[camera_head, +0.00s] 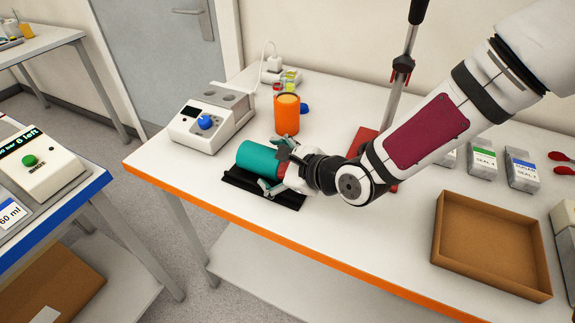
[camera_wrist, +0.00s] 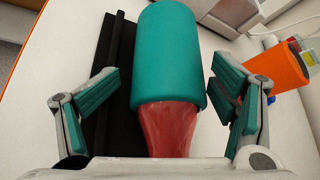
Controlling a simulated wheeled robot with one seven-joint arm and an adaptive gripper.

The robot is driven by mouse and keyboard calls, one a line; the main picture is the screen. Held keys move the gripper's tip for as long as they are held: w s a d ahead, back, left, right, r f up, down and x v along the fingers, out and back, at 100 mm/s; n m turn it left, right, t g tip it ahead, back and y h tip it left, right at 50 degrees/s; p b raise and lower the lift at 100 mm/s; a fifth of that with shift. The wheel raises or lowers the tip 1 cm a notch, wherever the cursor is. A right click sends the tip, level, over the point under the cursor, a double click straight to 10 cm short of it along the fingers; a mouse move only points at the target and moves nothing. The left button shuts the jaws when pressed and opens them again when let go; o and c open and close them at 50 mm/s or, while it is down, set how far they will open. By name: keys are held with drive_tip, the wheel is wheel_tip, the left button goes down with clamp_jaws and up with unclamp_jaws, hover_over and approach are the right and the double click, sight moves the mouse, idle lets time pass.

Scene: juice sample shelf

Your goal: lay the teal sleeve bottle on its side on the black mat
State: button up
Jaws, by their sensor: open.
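The teal sleeve bottle (camera_head: 258,158) lies on its side on the black mat (camera_head: 232,179), over the mat's far part. In the wrist view its teal sleeve (camera_wrist: 168,50) points away from me and its red neck (camera_wrist: 168,128) points towards my palm. The black mat (camera_wrist: 108,60) shows to the left of the bottle there. My gripper (camera_head: 274,168) is open around the bottle, one finger on each side. In the wrist view both fingers (camera_wrist: 165,82) stand apart from the bottle. The bottle's underside is hidden.
An orange cup (camera_head: 287,116) stands behind the bottle, with a white device (camera_head: 212,116) with a blue knob to its left. A stand with a red base (camera_head: 368,141) is behind my arm. A brown tray (camera_head: 490,283) lies at right. The table front between is clear.

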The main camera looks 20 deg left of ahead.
drive_tip(key=v, duration=1.1)
drive_tip(key=shift+d+r, duration=0.1)
drive_tip(key=d+h, duration=0.1)
drive_tip(key=w+d+f+n, duration=0.1)
drive_tip(key=d+n+h, duration=0.1)
drive_tip(key=d, duration=0.1)
drive_tip(key=shift+w+f+t+h, duration=0.2)
drive_tip(key=shift+f+t+h, duration=0.1)
drive_tip(key=shift+f, duration=0.1)
drive_tip(key=d+n+h, duration=0.1)
drive_tip(key=d, duration=0.1)
drive_tip(key=w+d+n+h, duration=0.1)
drive_tip(key=d, duration=0.2)
drive_tip(key=d+n+t+h+p, duration=0.1)
drive_tip(key=d+h, duration=0.1)
drive_tip(key=d, duration=0.1)
drive_tip(key=shift+w, duration=0.25)
drive_tip(key=s+d+r+n+h, duration=0.1)
drive_tip(key=d+r+n+h, duration=0.3)
drive_tip(key=d, duration=0.7)
drive_tip(key=s+d+r+n+g+p, duration=0.1)
drive_tip(key=s+d+r+n, duration=0.2)
drive_tip(key=s+r, duration=0.3)
drive_tip(key=s+d+r+n+g, duration=0.1)
drive_tip(key=s+d+r+n, duration=0.2)
drive_tip(key=s, duration=0.9)
wheel_tip(320, 180, up, 3)
drive_tip(key=d, duration=0.2)
drive_tip(key=shift+d+n+h+p, duration=0.25)
drive_tip(key=shift+n+h+p, duration=0.15)
